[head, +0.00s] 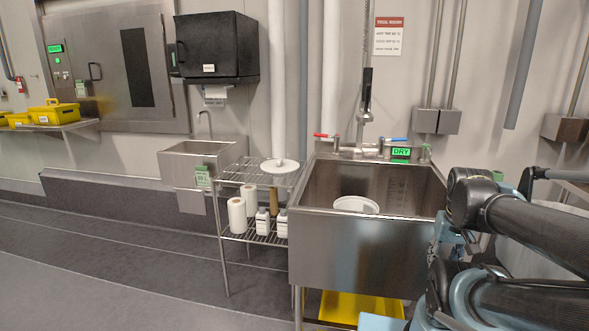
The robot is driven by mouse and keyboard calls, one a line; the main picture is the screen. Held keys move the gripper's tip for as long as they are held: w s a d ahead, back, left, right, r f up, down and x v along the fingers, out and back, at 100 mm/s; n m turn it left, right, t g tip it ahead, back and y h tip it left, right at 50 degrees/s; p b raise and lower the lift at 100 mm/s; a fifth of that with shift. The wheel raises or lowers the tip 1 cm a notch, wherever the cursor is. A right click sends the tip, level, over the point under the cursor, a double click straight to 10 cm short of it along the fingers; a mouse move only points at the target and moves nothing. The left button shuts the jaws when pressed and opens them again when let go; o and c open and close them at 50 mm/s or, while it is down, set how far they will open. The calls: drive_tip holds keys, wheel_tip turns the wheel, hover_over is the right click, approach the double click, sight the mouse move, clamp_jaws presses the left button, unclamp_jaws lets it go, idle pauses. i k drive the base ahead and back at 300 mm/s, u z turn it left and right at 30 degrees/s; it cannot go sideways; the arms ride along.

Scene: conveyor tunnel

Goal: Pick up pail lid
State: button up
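A white round disc, which looks like the pail lid (279,166), lies on the top shelf of the wire rack (240,172), left of the large sink. A white round pail-like thing (356,204) sits inside the sink basin; its lower part is hidden by the front wall. My arm fills the lower right of the head view, right of the sink and well apart from the lid. My gripper itself cannot be made out in this view.
The steel sink (335,250) stands between my arm and the rack. Paper rolls (237,216) and white bottles (262,221) stand on the lower shelf. A yellow bin (345,306) is under the sink. Floor at left is clear.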

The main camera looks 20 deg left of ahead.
sight(281, 166)
drive_tip(key=z, duration=2.5)
drive_tip(key=k, duration=1.95)
drive_tip(key=u, duration=2.65)
